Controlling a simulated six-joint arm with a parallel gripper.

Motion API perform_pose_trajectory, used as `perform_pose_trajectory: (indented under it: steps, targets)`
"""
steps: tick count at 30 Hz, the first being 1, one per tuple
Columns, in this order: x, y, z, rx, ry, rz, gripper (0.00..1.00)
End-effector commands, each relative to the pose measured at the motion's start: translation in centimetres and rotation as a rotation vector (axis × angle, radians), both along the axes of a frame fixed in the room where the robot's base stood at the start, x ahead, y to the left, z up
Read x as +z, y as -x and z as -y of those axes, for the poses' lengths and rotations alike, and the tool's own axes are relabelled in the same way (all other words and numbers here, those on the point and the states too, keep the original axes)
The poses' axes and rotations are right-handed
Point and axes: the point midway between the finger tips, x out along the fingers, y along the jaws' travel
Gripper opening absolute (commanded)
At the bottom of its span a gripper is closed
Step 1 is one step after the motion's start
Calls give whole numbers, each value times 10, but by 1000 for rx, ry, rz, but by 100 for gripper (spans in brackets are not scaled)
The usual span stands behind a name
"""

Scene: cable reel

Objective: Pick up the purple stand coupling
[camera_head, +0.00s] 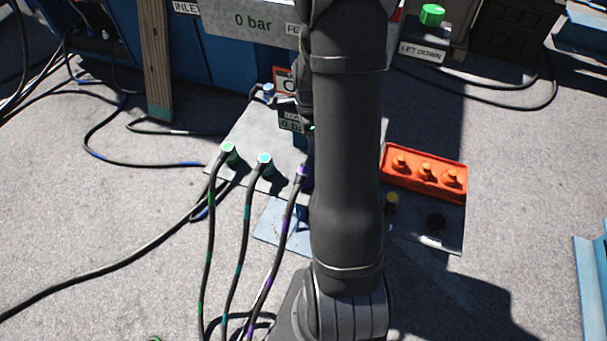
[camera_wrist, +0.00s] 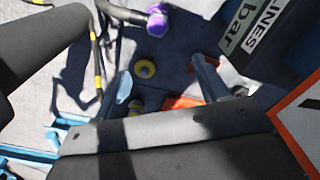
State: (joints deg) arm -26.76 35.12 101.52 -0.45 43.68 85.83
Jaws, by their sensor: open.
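The purple coupling (camera_head: 303,173) sits at the top of a cable with purple bands, at the front of the grey plate (camera_head: 247,132), just left of my arm in the head view. In the wrist view the purple coupling (camera_wrist: 157,20) is near the top edge, with its dark cable running off to the left. My gripper (camera_wrist: 160,78) is open, with its two fingers apart and nothing held between them. The purple coupling lies beyond the fingertips, apart from them.
A green coupling (camera_head: 228,148) and a teal coupling (camera_head: 264,160) stand left of the purple one, their cables hanging forward. An orange block (camera_head: 424,174) with three knobs lies right of my arm. A yellow ring-shaped piece (camera_wrist: 145,68) shows between the fingers. A panel reads "0 bar" (camera_head: 252,20).

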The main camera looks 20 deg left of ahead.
Motion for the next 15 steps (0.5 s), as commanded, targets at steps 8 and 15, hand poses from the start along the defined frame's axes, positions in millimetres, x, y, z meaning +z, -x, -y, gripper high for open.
perform_pose_trajectory:
  steps: [8, 15]
  targets:
    - [-30, 2, -6, -23, -5, -3, 67]
    - [-75, 2, -6, -23, -5, -2, 67]
